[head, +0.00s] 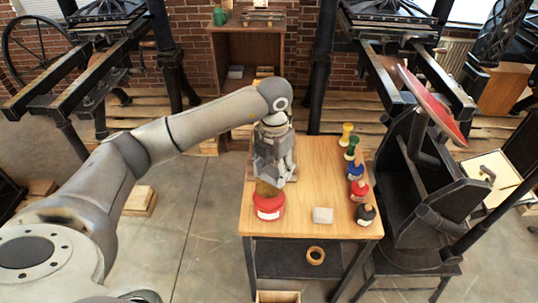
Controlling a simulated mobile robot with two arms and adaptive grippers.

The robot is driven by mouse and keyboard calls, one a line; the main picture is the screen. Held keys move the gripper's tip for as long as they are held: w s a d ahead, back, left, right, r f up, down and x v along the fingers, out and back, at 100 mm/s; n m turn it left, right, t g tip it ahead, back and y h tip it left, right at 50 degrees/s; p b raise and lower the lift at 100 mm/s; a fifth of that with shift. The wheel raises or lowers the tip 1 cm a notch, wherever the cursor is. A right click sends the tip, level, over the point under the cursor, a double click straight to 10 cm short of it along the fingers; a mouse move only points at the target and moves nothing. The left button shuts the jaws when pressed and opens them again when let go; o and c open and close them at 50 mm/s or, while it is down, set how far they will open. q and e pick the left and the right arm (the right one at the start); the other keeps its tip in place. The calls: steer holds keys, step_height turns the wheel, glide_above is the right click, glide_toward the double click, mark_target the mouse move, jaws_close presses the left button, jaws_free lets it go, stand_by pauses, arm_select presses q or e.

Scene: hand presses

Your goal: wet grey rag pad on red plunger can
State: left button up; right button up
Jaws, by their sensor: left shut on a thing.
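The red plunger can (269,207) is at the left front of the wooden table, with a pale label on its front and a tan-brown top part. My left gripper (268,183) points down from above and is shut at this top; its fingers and the arm hide the exact contact. The can looks upright; I cannot tell whether it rests on the table or is just clear of it. My right gripper is not in view.
Along the right side of the wooden table (310,172) stands a row of yellow, green, blue, red and black containers (358,190). A black press (425,165) with a red disc stands close on the right.

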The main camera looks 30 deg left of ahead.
mark_target(269, 163)
arm_select(q)
steer(key=n, duration=0.2)
steer(key=w+a+n+p, duration=0.1)
steer(key=n, duration=0.2)
steer(key=shift+w+a+r+n, duration=0.1)
steer(key=shift+w+a+n, duration=0.05)
steer(key=shift+a+n, duration=0.2)
steer(key=shift+w+a+n+p, duration=0.15)
steer(key=shift+n+p, duration=0.15)
steer(key=shift+n, duration=0.55)
steer(key=shift+f, duration=0.2)
steer(key=shift+f+b, duration=0.6)
steer(key=shift+f, duration=0.2)
steer(key=shift+f+b, duration=1.35)
steer(key=shift+f, duration=0.75)
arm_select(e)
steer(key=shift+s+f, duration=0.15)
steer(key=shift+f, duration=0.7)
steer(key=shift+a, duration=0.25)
arm_select(q)
steer(key=shift+f, duration=0.25)
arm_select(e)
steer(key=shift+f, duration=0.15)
